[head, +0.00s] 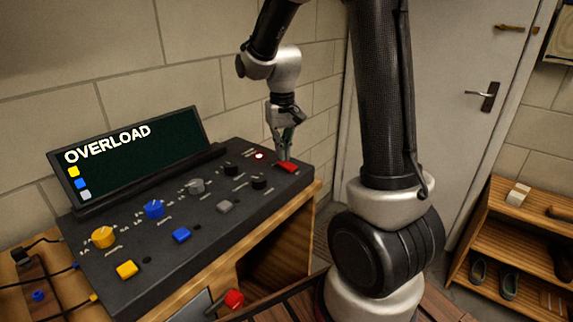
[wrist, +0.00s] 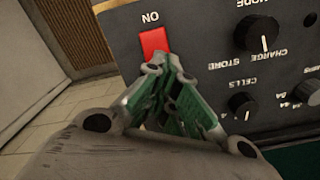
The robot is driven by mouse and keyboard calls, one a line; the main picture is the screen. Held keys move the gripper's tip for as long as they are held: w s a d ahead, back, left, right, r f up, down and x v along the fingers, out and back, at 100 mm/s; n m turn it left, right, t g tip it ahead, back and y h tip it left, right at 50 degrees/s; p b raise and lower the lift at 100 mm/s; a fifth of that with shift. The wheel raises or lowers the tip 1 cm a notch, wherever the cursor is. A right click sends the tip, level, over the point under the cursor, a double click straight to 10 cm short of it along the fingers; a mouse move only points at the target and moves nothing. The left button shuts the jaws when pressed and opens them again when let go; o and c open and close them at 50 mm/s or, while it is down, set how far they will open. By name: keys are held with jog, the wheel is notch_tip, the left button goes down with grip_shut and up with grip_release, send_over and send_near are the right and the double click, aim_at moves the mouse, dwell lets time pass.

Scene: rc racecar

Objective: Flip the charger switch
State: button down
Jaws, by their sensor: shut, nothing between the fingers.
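The charger (head: 140,275) is a dark console on a wooden bench, with a screen (head: 138,150) that reads "OVERLOAD". Its red switch (head: 288,167) sits at the far right corner of the panel. In the wrist view the red switch (wrist: 153,43) is beside the word "ON". My gripper (head: 284,157) is shut and empty, with its tips right at the switch. In the wrist view the fingertips (wrist: 163,63) overlap the switch's lower edge. I cannot tell whether they touch it.
Several knobs, including a blue one (head: 154,209) and a yellow one (head: 103,237), stand on the panel. A black knob (wrist: 257,33) is close to my gripper. A brick wall is behind. A wooden shelf (head: 510,237) with shoes stands at the right, near a door (head: 455,90).

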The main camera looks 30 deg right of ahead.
aim_at(289, 169)
jog(key=shift+f, duration=0.95)
dwell(0.3)
jog(key=shift+r, duration=3.55)
jog(key=s, duration=0.1)
jog(key=s+f, duration=0.1)
jog(key=s, duration=0.1)
jog(key=shift+s+n+g, duration=0.25)
jog(key=shift+n+g, duration=0.05)
jog(key=shift+n, duration=0.1)
jog(key=s+r+t, duration=0.2)
jog(key=s+r, duration=0.2)
jog(key=s, duration=0.5)
jog(key=s+d+r+t, duration=0.1)
jog(key=s+r+t, duration=0.2)
jog(key=s, duration=0.6)
jog(key=shift+r+n, duration=0.4)
jog(key=shift+r, duration=0.5)
jog(key=c, duration=2.2)
grip_release()
jog(key=shift+d, duration=0.1)
